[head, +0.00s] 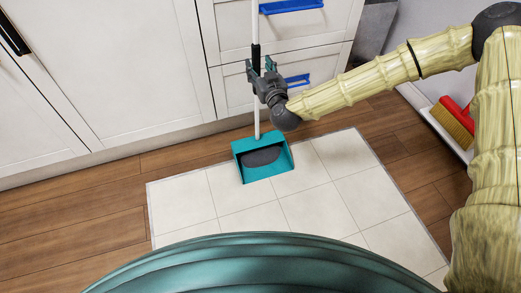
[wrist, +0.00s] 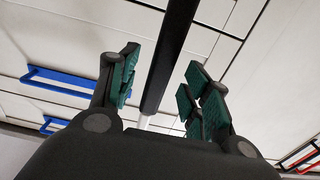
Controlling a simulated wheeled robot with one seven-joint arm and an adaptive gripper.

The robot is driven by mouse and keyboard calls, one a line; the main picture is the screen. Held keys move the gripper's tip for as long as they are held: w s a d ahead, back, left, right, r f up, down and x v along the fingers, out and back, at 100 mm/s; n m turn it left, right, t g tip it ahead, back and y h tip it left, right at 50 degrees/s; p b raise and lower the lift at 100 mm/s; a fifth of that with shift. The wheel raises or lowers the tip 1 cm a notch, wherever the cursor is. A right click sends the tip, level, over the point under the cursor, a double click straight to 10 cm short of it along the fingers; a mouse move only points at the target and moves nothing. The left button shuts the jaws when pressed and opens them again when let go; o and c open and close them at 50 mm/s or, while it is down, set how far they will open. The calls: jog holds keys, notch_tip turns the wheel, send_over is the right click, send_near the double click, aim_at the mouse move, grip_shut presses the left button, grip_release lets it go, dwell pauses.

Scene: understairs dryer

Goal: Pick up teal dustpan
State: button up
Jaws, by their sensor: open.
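The teal dustpan (head: 262,159) stands on the pale tiles, with a dark grey patch inside its pan. Its long upright handle is white with a black grip section (head: 256,58). My gripper (head: 262,66) is at the height of that black section. In the wrist view the gripper (wrist: 160,85) is open, with teal-padded fingers on either side of the black handle section (wrist: 170,55). The fingers look apart from the handle. The pan is out of sight in the wrist view.
White cabinets (head: 110,70) and drawers with blue handles (head: 291,5) stand close behind the handle. A red brush with yellow bristles (head: 452,122) lies in a white tray at the right. The tiled floor (head: 330,190) in front is clear, with wood flooring (head: 85,210) around it.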

jog(key=shift+b+x, duration=0.3)
jog(key=shift+x, duration=0.8)
grip_shut()
jog(key=shift+r, duration=0.1)
